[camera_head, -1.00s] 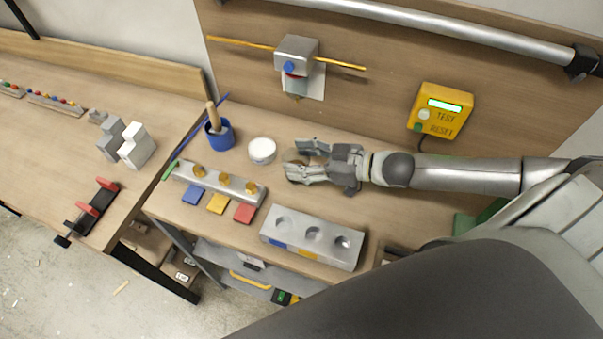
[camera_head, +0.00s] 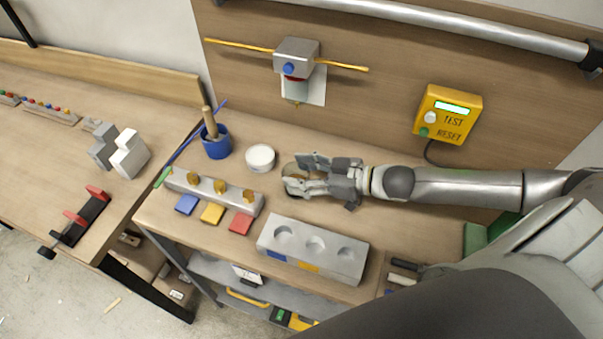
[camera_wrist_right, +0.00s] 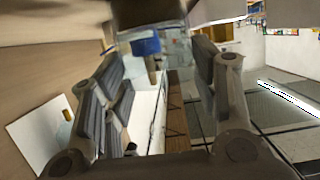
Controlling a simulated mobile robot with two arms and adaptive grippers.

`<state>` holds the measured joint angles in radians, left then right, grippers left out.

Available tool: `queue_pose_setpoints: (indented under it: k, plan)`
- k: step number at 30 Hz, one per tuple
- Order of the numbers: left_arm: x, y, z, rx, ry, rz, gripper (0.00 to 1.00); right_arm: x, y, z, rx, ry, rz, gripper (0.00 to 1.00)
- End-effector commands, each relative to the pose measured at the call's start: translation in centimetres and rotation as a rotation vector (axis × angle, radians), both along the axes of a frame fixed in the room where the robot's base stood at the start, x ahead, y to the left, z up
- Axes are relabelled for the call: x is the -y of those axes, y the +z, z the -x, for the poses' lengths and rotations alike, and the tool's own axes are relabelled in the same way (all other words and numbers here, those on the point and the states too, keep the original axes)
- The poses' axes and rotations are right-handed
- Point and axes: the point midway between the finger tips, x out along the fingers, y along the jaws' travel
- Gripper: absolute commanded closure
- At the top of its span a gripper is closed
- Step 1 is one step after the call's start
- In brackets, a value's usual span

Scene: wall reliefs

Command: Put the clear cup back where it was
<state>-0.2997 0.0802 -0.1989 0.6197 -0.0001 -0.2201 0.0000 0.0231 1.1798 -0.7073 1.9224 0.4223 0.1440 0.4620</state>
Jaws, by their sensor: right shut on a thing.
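My right gripper (camera_head: 292,176) reaches in from the right, low over the workbench, just right of a white round pot (camera_head: 260,157). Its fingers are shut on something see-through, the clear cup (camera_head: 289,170). Only a faint rim of the cup shows at the fingertips; the fingers hide the rest. In the right wrist view, the fingers (camera_wrist_right: 165,95) stand either side of a see-through, distorted patch, and the cup's outline is hard to make out. I cannot tell whether the cup touches the bench. My left gripper is not in view.
In front stand a grey block with round recesses (camera_head: 268,243) and a rail with yellow knobs (camera_head: 190,181). A blue pot (camera_head: 217,147) stands left of the white pot. On the back panel are a grey dispenser-like block (camera_head: 297,57) and a yellow TEST/RESET box (camera_head: 447,115).

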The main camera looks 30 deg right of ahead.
Motion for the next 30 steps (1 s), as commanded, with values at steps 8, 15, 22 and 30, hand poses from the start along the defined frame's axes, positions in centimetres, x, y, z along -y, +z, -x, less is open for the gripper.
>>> queue_pose_setpoints:
  k: [8,15,22,30]
  plan:
    - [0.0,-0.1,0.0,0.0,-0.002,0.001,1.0,0.0,-0.2,0.0,0.0,0.0,0.0,0.23]
    - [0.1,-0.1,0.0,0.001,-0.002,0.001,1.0,0.0,-0.2,0.0,0.0,0.0,0.0,0.23]
    - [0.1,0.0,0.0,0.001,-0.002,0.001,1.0,0.4,0.1,0.4,-0.003,-0.001,0.001,0.23]
    - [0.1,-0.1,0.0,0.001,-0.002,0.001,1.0,2.0,0.8,2.4,-0.004,0.0,0.003,0.23]
